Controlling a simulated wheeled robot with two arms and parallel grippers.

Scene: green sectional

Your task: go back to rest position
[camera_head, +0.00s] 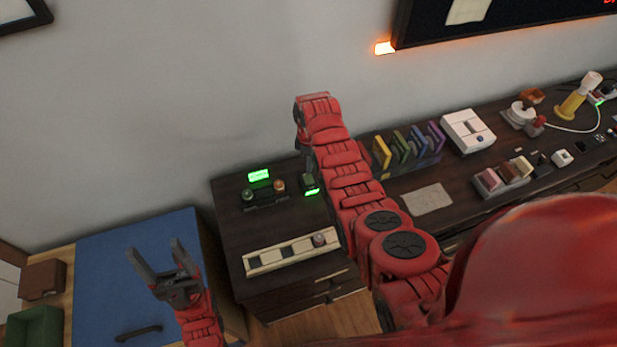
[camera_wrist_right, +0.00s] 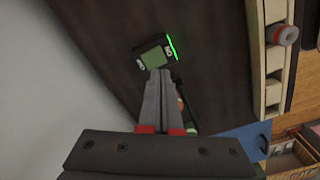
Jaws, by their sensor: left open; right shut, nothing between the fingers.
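My left gripper (camera_head: 158,264) is open and empty, raised in front of the blue panel at the lower left of the head view. My right arm reaches out over the dark desk in the head view, and its gripper is mostly hidden behind the arm there. In the right wrist view my right gripper (camera_wrist_right: 158,76) is shut with nothing between its fingers. Its tips point at a small dark device with a green face (camera_wrist_right: 153,60) and a lit green edge. I cannot tell whether they touch. This device also shows beside the arm in the head view (camera_head: 309,182).
A dark device with a green lit display (camera_head: 259,175) stands on the desk (camera_head: 232,225). A cream slotted tray (camera_head: 280,259) lies nearer. Colored upright slabs (camera_head: 382,152), a white box (camera_head: 467,131) and a yellow-handled item (camera_head: 570,106) stand to the right. A blue panel (camera_head: 130,270) is at left.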

